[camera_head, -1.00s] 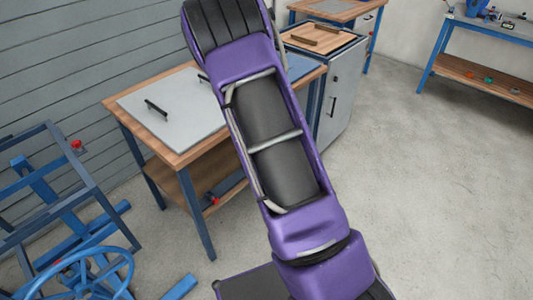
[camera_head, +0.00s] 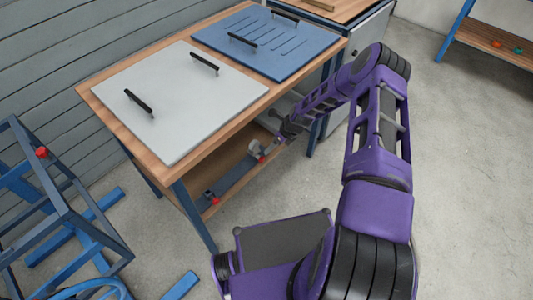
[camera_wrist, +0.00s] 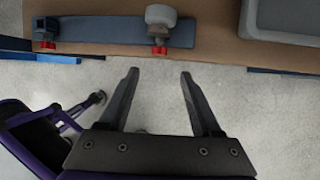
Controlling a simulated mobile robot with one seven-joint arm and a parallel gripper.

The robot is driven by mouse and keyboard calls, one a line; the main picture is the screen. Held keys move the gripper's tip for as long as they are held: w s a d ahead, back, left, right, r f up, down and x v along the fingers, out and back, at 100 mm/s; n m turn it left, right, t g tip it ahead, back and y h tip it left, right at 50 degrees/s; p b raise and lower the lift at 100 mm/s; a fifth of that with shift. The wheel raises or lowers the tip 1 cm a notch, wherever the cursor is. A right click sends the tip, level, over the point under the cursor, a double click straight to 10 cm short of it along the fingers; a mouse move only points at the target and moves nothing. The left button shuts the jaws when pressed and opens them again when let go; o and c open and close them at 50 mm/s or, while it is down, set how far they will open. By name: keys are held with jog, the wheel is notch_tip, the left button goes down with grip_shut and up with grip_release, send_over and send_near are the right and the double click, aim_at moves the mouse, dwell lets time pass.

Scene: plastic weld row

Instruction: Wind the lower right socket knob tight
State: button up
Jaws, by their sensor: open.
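A blue-grey plate (camera_head: 236,178) lies on the lower shelf of the workbench, with a socket at each end. The right socket's red knob (camera_head: 262,158) sits under a pale grey rounded piece (camera_head: 255,147). In the wrist view this red knob (camera_wrist: 159,49) points toward my gripper, below the pale piece (camera_wrist: 161,16). The left socket is dark and square with its own red knob (camera_wrist: 47,44); this also shows in the head view (camera_head: 214,200). My gripper (camera_wrist: 159,72) is open and empty, its fingertips apart from the right knob and roughly lined up with it.
A grey bin-like box (camera_wrist: 282,20) stands on the shelf right of the plate. The bench top (camera_head: 90,94) is above the shelf and carries grey and blue panels with black handles. A blue frame (camera_head: 62,195) stands at the left. Floor in front is clear.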

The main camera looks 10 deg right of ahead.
aim_at(263, 158)
jog(key=b+x, duration=0.2)
jog(key=x, duration=0.9)
jog(key=shift+s+f, duration=0.1)
jog(key=shift+f, duration=0.05)
grip_shut()
